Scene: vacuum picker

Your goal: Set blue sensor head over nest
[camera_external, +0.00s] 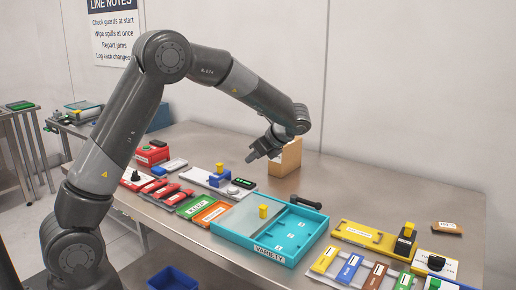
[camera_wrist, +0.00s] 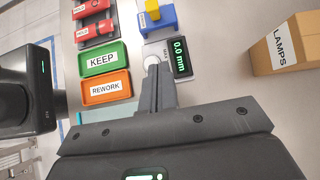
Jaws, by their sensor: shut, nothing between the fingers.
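The blue sensor head (camera_external: 219,178) with a yellow knob on top sits on a pale gauge base (camera_external: 200,174) in the middle of the table. It also shows at the top of the wrist view (camera_wrist: 160,18). A small round metal piece (camera_wrist: 152,62), perhaps the nest, lies on the base beside the display, partly hidden by my fingers. The black display (camera_wrist: 181,58) reads 0.0 mm. My gripper (camera_external: 251,158) is shut and empty. It hangs above the table, right of the blue head and apart from it; it also shows in the wrist view (camera_wrist: 154,75).
A cardboard LAMPS box (camera_wrist: 287,40) stands close to the right of my gripper. Green KEEP (camera_wrist: 103,57) and orange REWORK (camera_wrist: 105,87) trays lie left of the gauge. A teal VARIETY tray (camera_external: 318,222) is in front. The table behind the box is clear.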

